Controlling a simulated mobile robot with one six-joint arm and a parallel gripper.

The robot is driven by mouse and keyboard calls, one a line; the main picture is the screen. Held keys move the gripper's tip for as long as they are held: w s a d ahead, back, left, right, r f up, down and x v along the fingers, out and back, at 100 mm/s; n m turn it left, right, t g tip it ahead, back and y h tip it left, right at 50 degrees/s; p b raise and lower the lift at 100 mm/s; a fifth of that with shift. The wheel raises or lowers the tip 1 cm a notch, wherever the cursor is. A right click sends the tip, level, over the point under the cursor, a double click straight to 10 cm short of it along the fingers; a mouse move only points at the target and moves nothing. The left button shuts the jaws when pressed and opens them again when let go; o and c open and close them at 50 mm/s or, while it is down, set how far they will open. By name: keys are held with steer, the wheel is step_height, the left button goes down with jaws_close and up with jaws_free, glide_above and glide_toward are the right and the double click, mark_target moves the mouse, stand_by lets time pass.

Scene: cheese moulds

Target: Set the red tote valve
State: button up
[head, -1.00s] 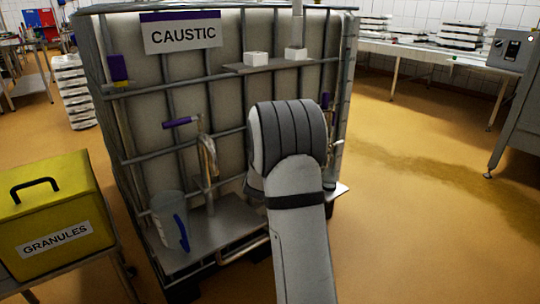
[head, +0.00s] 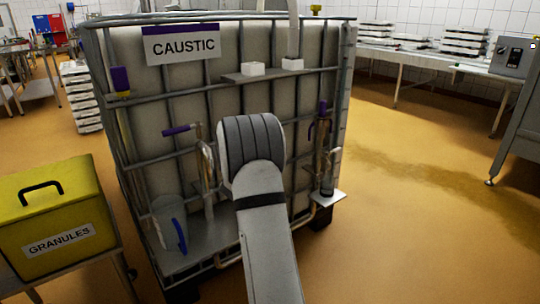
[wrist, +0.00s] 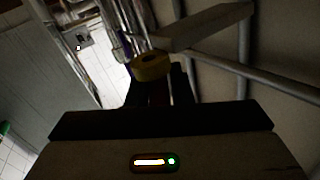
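A large caged tote (head: 225,112) with a CAUSTIC sign (head: 181,43) stands in front of me. A tap with a purple lever (head: 178,130) is on its front, left of my arm. I see no red valve on this tote. My arm hides part of the tote's front, and my gripper is hidden behind it in the head view. In the wrist view, my gripper's dark fingers (wrist: 160,92) reach toward a yellow rounded thing (wrist: 153,67) beside the cage bars. I cannot tell whether they touch it or how far apart they are.
A jug (head: 170,224) stands on the tote's lower ledge. A purple-topped fitting (head: 325,150) stands at the tote's right. A yellow GRANULES bin (head: 48,205) is at left. Red and blue things (head: 48,23) are far back left. The floor (head: 410,190) at right is clear.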

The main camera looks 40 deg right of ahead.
steer(key=o, duration=0.4)
steer(key=shift+r, duration=0.1)
steer(key=shift+s, duration=0.1)
steer(key=p+v, duration=0.2)
steer(key=v, duration=0.5)
steer(key=shift+s+a, duration=0.1)
steer(key=shift+a, duration=0.25)
